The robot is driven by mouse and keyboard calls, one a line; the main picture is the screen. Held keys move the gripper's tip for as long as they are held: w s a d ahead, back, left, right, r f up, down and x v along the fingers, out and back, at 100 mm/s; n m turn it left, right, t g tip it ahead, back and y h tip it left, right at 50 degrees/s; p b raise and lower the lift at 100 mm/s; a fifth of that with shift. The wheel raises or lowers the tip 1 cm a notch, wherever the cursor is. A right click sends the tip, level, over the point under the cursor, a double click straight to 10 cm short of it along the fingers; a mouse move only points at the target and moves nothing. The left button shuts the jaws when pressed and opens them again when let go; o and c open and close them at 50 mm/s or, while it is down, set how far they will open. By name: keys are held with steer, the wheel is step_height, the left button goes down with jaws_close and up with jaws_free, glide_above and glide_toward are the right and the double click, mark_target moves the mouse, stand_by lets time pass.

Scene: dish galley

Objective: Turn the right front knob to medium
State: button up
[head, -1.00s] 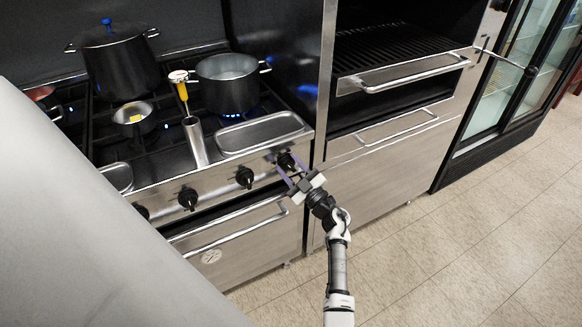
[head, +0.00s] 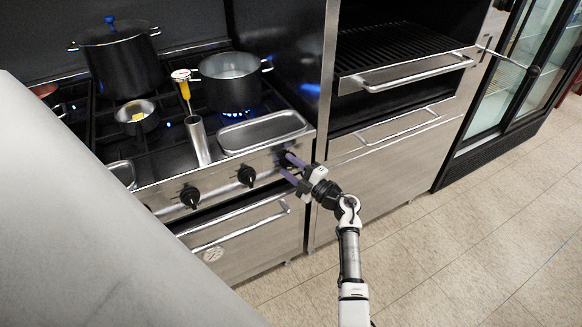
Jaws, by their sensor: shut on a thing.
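The stove's front panel (head: 217,184) carries a row of black knobs. The rightmost knob (head: 285,158) is at the panel's right end, partly hidden by my gripper. My gripper (head: 287,165) is at this knob, its two purple-grey fingers reaching in from the lower right, shut on it. The knob's exact pointer angle is too small and covered to read. The neighbouring knob (head: 246,175) and another knob (head: 189,196) sit further left, clear of my gripper. A pot (head: 230,85) stands on the right rear burner over a blue flame.
A metal tray (head: 262,131), a steel cylinder (head: 197,141) and a small pan (head: 137,117) are on the stove top. A large lidded pot (head: 118,60) stands behind. The oven handle (head: 230,226) sticks out below the knobs. The floor (head: 440,260) at right is clear.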

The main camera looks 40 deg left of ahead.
steer(key=shift+w+d, duration=0.1)
steer(key=shift+w, duration=0.15)
steer(key=o, duration=0.6)
steer(key=shift+r, duration=0.1)
steer(key=o, duration=0.4)
steer(key=shift+s, duration=0.1)
steer(key=d+b, duration=0.1)
steer(key=d, duration=0.3)
steer(key=d+f+b, duration=0.1)
steer(key=d, duration=0.4)
steer(key=d+f+b, duration=0.1)
steer(key=d, duration=0.3)
steer(key=shift+s+d, duration=0.15)
steer(key=shift+d, duration=0.1)
